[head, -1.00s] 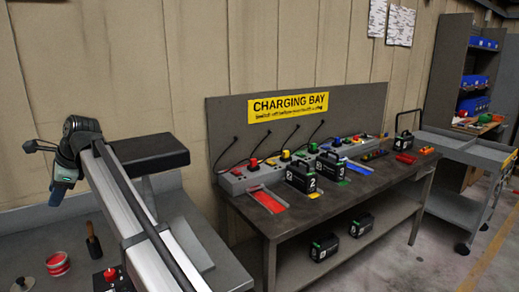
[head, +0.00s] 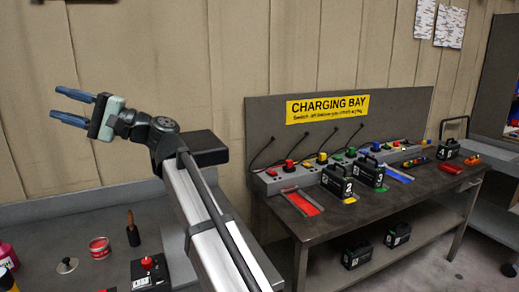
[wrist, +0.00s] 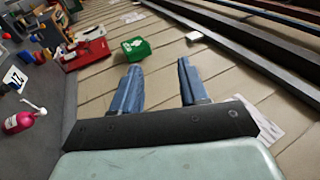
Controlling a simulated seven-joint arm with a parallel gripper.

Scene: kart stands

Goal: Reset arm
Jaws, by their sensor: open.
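My gripper (head: 70,107) is raised at the upper left in the head view, in front of the panelled wall. Its two blue fingers point left and are apart, with nothing between them. The wrist view also shows the open fingers (wrist: 160,85), with the wall panels behind them. My arm rises from the bottom of the head view and bends at the wrist.
Below my gripper, a grey bench (head: 75,222) holds a red tin (head: 99,247), a brush (head: 132,230) and a red-button box (head: 149,272). At right, the charging table (head: 335,215) carries several black batteries. The air around my gripper is clear.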

